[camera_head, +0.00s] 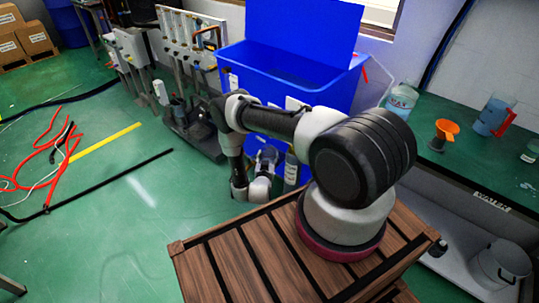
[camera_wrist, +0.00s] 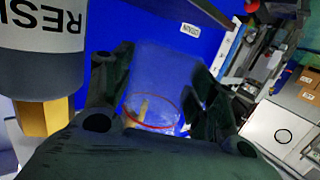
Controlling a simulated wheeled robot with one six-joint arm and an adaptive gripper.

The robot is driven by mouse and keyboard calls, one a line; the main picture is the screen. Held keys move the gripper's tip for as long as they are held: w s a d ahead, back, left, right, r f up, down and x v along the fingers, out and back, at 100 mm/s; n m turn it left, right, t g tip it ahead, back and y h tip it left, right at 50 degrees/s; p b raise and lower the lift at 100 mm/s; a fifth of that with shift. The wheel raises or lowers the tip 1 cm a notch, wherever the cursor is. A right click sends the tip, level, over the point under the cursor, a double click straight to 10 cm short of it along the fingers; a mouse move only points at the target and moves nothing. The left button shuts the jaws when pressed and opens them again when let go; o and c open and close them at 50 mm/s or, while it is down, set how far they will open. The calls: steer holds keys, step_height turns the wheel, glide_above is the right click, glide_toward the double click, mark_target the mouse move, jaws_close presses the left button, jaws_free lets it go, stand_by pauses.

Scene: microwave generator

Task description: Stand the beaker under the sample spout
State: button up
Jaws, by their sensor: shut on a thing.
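In the wrist view a clear beaker (camera_wrist: 158,82) with a red ring is between the two dark fingers of my gripper (camera_wrist: 163,70). The fingers are shut on it. In the head view my gripper (camera_head: 267,158) is low in front of the blue bin, beyond the wooden crate; the beaker is too small or hidden to make out there. A grey rig with pipes and a white panel (camera_head: 188,38) stands at the back left. I cannot make out the sample spout on it for sure.
A large blue bin (camera_head: 283,88) stands right behind my gripper. A labelled cylinder (camera_wrist: 42,45) is close at the left in the wrist view. A green bench (camera_head: 455,165) with bottles and an orange funnel (camera_head: 444,132) is at the right. Green floor (camera_head: 120,225) at the left is mostly clear, with red hoses (camera_head: 45,155).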

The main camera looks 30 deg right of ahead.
mark_target(269, 150)
steer(key=x, duration=0.5)
steer(key=shift+w+d+r, duration=0.1)
steer(key=shift+w+r, duration=0.1)
steer(key=shift+r, duration=0.2)
steer(key=shift+w+d, duration=0.4)
step_height(269, 150, down, 3)
steer(key=shift+w+r, duration=0.1)
steer(key=shift+f, duration=0.35)
steer(key=shift+f, duration=0.1)
steer(key=o, duration=1.1)
steer(key=shift+o, duration=0.2)
